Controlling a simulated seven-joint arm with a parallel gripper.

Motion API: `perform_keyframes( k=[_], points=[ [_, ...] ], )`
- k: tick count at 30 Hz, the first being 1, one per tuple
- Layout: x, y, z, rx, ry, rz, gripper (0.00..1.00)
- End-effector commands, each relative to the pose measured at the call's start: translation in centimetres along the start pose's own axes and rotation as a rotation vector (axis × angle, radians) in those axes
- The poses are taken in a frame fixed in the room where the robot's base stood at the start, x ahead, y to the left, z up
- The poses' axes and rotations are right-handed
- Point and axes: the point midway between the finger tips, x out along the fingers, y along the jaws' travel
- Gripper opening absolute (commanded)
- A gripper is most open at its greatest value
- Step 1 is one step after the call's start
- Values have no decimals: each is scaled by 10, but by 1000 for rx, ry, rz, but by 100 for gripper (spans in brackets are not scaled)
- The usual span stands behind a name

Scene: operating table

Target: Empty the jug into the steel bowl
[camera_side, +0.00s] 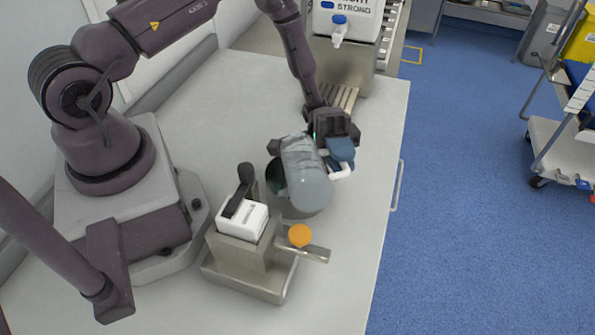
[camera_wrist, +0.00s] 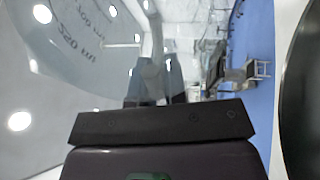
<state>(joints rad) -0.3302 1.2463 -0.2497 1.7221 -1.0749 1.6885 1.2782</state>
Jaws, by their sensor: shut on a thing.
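The clear jug (camera_side: 302,158) is tipped well over on its side above the table in the side view. My gripper (camera_side: 340,150) is shut on the jug at its white handle (camera_side: 342,171), on the jug's right. The steel bowl (camera_side: 288,208) is below and behind the jug, which hides much of it; its dark inside shows at the left. In the wrist view the clear jug wall (camera_wrist: 75,60) fills the left, with reversed volume marks. I cannot tell how much the jug holds or whether anything is flowing.
A steel stand with a white block (camera_side: 243,222) and an orange knob (camera_side: 300,236) stands close in front of the bowl. A white canister with a tap (camera_side: 345,18) is at the back. The table's right front (camera_side: 350,270) is clear.

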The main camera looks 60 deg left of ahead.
Motion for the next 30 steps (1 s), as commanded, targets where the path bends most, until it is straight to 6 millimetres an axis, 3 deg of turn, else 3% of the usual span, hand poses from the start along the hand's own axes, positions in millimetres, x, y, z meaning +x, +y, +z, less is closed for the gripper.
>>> perform_keyframes(
  k=[30],
  points=[
    [-3,14,0,-4,-1,139,0]
  ],
)
